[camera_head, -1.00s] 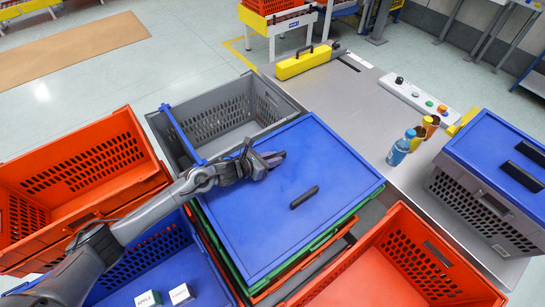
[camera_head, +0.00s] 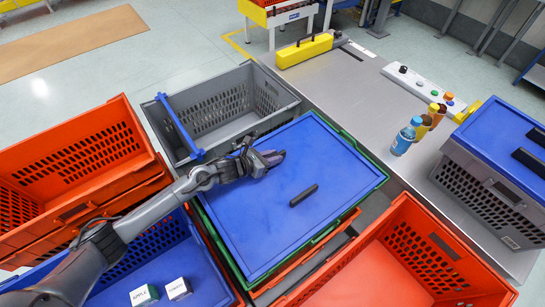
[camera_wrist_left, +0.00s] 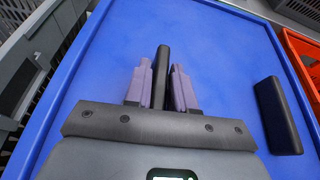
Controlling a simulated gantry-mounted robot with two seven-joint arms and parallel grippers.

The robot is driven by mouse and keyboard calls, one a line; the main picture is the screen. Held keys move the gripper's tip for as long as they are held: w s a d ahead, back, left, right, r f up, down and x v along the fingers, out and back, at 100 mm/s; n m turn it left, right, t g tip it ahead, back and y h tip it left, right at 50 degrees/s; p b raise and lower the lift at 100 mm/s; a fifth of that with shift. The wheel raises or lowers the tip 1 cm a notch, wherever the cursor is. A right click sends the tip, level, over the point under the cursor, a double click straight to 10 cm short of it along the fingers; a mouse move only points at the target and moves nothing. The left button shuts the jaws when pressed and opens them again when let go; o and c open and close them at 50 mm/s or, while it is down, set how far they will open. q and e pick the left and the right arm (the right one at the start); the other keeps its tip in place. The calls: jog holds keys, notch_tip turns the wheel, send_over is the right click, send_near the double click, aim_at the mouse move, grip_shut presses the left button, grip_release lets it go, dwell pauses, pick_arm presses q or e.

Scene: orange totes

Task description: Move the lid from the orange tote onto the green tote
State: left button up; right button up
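The blue lid (camera_head: 300,225) with two black handles lies flat over the green tote (camera_head: 322,236), whose rim shows around the lid's edges. I cannot tell whether it is fully seated. My left gripper (camera_head: 272,158) is at the lid's upper-left handle. In the left wrist view, the two purple fingers (camera_wrist_left: 158,88) stand on both sides of that black handle (camera_wrist_left: 161,75), closed against it as far as I can see. The other handle (camera_head: 304,196) is free. An orange tote (camera_head: 320,256) shows under the green one. My right gripper is not in view.
A grey crate (camera_head: 260,92) stands behind the lid. Open orange totes stand at left (camera_head: 128,142) and lower right (camera_head: 425,222). A steel table (camera_head: 350,110) holds bottles and a grey crate with a blue lid.

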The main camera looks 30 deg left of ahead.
pick_arm(q)
jog(key=o, duration=0.5)
jog(key=shift+c, duration=0.2)
jog(key=shift+f, duration=0.1)
jog(key=shift+s+a, duration=0.1)
jog(key=shift+s, duration=0.05)
jog(key=p+v, duration=0.1)
jog(key=v, duration=0.8)
jog(key=shift+r+p, duration=0.25)
jog(key=shift+p, duration=0.1)
jog(key=shift+v, duration=0.75)
